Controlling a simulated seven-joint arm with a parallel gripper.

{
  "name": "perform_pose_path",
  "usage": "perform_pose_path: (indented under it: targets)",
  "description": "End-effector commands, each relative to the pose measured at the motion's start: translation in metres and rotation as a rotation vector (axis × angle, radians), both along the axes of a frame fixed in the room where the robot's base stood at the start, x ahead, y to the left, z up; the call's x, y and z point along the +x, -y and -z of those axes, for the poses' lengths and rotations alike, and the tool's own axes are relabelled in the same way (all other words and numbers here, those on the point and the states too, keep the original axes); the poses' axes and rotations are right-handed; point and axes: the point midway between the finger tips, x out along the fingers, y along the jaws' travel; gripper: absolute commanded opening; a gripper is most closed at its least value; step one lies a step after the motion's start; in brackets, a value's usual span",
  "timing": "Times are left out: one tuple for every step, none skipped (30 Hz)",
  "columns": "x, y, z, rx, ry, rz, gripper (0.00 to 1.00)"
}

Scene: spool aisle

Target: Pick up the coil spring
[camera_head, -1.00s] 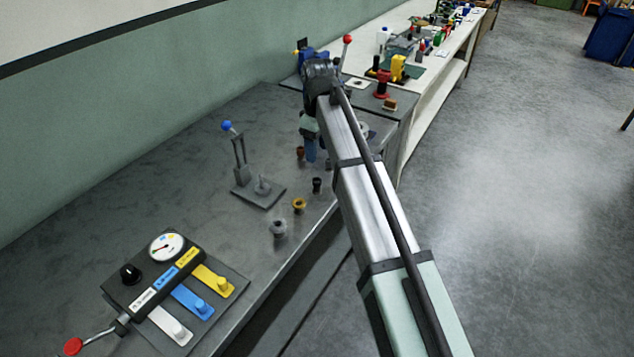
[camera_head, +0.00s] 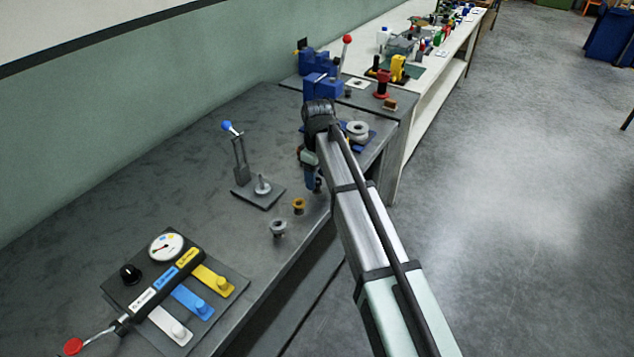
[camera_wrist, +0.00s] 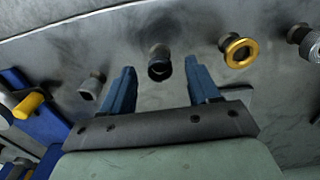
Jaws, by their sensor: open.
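A dark upright cylinder (camera_wrist: 159,62) with a round open top stands on the bench between my fingertips in the wrist view. I cannot make out coils on it, so I cannot be sure it is the coil spring. My gripper (camera_wrist: 160,70) is open, one blue finger to each side of the cylinder, with nothing held. In the head view my gripper (camera_head: 311,180) is low over the bench near its front edge and hides most of the cylinder. A gold flanged bushing (camera_wrist: 238,50) stands to its right, then a ribbed silver part (camera_wrist: 304,42).
A lever on a plate (camera_head: 258,190) and a gauge panel with coloured tabs (camera_head: 180,275) are on the bench (camera_head: 130,195). A blue vise-like device (camera_head: 320,75) stands farther back. The bench left of the lever is clear.

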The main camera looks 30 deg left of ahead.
Motion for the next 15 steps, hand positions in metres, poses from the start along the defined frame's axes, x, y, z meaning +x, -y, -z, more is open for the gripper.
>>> perform_pose_path:
  targets:
    - [-0.0002,0.0003,0.0035,-0.001,-0.001,0.0,0.61]
    - [-0.0001,0.0003,0.0042,0.0,0.0,0.0,0.61]
    - [0.0,0.0002,0.0045,0.0,0.0,0.0,0.61]
    - [0.0,0.0001,0.0045,0.0,0.0,0.0,0.61]
    - [0.0001,0.0001,0.0043,0.0,0.0,0.0,0.61]
    - [0.0,0.0,0.0042,0.0,0.0,0.0,0.61]
    - [0.0,0.0,0.0041,0.0,0.0,0.0,0.61]
    - [0.0,0.0,0.0041,0.0,0.0,0.0,0.6]
    - [0.0001,0.0,0.0041,0.0,0.0,0.0,0.56]
    - [0.0001,0.0,0.004,0.0,0.0,0.0,0.53]
    - [0.0,0.0,0.004,0.0,0.0,0.0,0.5]
    - [0.0,0.0,0.004,0.0,0.0,0.0,0.46]
    - [0.0001,0.0,0.0039,0.0,0.0,0.0,0.43]
    - [0.0001,0.0,0.0039,0.0,0.0,0.0,0.41]
    - [0.0001,0.0,0.0039,0.0,0.0,0.0,0.37]
